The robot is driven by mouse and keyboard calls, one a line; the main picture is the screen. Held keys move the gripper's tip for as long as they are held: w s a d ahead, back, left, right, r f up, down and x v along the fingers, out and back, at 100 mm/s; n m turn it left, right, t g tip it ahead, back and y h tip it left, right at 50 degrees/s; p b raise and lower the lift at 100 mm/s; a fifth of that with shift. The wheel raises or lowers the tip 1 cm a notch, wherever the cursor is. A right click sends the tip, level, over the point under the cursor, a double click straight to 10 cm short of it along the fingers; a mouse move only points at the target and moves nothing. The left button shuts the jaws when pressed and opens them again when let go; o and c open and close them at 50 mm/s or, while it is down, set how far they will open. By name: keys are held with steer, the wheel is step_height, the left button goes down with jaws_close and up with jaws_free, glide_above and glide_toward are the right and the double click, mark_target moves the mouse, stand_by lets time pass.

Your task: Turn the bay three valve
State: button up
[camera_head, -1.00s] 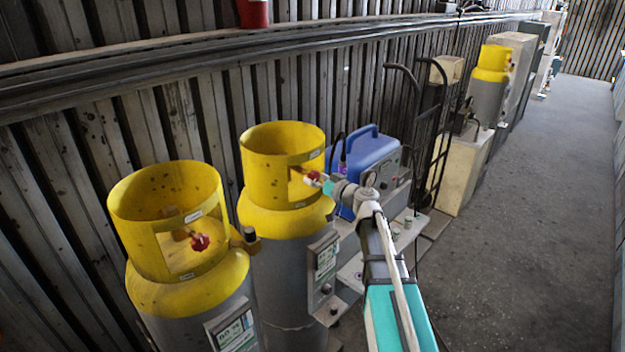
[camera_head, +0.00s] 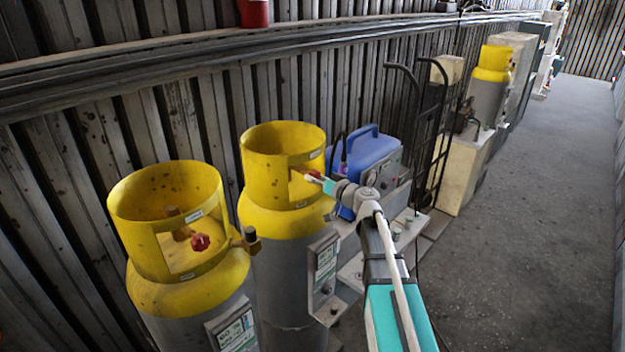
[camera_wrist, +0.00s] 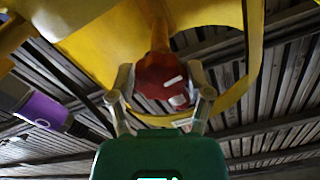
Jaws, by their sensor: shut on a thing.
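The red valve knob (camera_wrist: 160,82) sits inside the opening of a yellow cylinder collar (camera_head: 268,150), on a brass-coloured stem. My gripper (camera_wrist: 160,100) has a finger on each side of the knob and is shut on it. In the head view my gripper (camera_head: 318,178) reaches into the collar opening from the right, and the knob (camera_head: 312,175) is mostly hidden by it. The bay label cannot be read, so I cannot tell which bay this is.
A second yellow-collared cylinder (camera_head: 165,225) with a red knob (camera_head: 200,242) stands at the near left. A blue case (camera_head: 368,155) is close behind my arm. A black hand truck (camera_head: 432,140) and a farther cylinder (camera_head: 490,80) stand along the wall. The floor (camera_head: 540,200) at right is clear.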

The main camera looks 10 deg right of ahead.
steer(key=m, duration=0.5)
steer(key=shift+s, duration=0.15)
steer(key=m, duration=0.5)
steer(key=shift+m, duration=0.3)
steer(key=m, duration=0.9)
steer(key=shift+s, duration=0.1)
steer(key=shift+m, duration=0.3)
steer(key=o, duration=1.1)
steer(key=shift+o, duration=0.2)
steer(key=shift+r, duration=0.1)
